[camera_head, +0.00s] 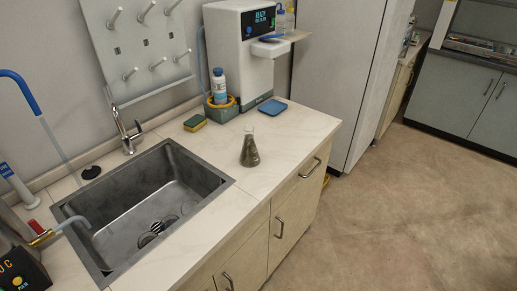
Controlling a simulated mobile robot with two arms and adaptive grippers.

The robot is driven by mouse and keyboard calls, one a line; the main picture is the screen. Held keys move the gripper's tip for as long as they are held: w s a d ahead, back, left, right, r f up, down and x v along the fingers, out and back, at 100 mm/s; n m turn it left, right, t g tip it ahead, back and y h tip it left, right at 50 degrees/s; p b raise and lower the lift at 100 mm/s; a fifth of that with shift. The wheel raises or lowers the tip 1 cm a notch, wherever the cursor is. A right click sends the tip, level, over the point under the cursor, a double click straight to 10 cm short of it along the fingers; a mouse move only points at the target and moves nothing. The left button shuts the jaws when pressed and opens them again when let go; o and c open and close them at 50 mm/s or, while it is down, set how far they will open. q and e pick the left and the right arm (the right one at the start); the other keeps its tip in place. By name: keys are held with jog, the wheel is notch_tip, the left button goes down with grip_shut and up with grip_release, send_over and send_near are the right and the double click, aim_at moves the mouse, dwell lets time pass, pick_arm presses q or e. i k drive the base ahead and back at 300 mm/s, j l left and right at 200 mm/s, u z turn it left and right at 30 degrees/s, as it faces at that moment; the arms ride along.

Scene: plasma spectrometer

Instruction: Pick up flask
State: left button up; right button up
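The flask (250,152) is a conical glass flask with dark contents. It stands upright on the pale countertop (285,150), to the right of the sink and near the counter's front edge. Nothing touches it. Neither of my grippers shows in the head view.
A metal sink (150,205) with a tap (127,132) lies left of the flask. Behind it are a sponge (194,123), a bottle (219,86) in a holder, a blue pad (272,107) and a white dispenser (240,50). Open floor (410,210) lies to the right.

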aim_at(250, 156)
jog(key=l+u, duration=0.1)
jog(key=u, duration=0.5)
jog(key=i+l+u, duration=0.15)
jog(key=l+u, duration=0.3)
jog(key=l, duration=0.25)
jog(key=l+u, duration=0.45)
jog(key=l, duration=0.25)
jog(key=i, duration=0.05)
